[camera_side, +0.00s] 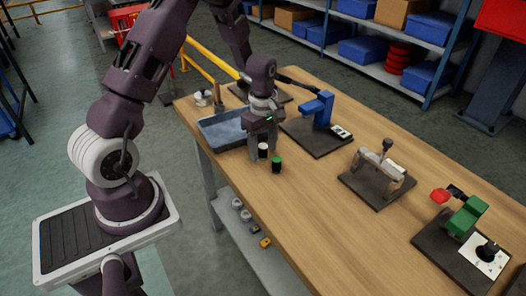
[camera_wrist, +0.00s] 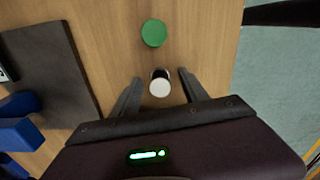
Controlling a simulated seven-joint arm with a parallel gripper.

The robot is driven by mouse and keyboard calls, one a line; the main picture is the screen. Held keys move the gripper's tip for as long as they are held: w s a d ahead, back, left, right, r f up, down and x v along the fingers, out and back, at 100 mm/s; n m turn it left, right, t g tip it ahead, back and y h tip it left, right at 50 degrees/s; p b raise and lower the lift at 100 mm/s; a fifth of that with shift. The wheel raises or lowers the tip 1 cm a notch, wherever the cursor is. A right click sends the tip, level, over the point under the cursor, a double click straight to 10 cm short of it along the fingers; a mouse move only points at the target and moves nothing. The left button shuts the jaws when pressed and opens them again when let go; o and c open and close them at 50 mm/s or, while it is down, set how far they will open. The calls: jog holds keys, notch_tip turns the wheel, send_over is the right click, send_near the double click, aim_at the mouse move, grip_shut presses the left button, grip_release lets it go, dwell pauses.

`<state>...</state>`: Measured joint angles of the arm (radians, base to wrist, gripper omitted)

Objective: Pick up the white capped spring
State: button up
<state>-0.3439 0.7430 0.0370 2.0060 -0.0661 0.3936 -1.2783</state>
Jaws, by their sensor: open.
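The white capped spring (camera_side: 263,150) stands upright on the wooden table, with a white top and a dark body. In the wrist view its white cap (camera_wrist: 160,87) lies between the two fingers. My gripper (camera_side: 264,163) is open around it, one finger on each side, with a visible gap to each finger. In the wrist view the fingers of my gripper (camera_wrist: 159,82) point down past the cap. A green capped piece (camera_side: 276,164) stands close by, just beyond the fingertips, and its green top (camera_wrist: 154,33) shows in the wrist view.
A grey-blue tray (camera_side: 222,131) lies left of my gripper. A blue device on a dark mat (camera_side: 318,139) stands behind it to the right. A grey fixture (camera_side: 378,165) and a green device (camera_side: 466,215) sit farther right. Bare wooden table (camera_side: 330,225) lies toward the front.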

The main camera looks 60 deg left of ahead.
aim_at(263, 146)
grip_shut()
jog(key=shift+r, duration=0.15)
notch_tip(263, 146, up, 10)
jog(key=shift+f, duration=0.1)
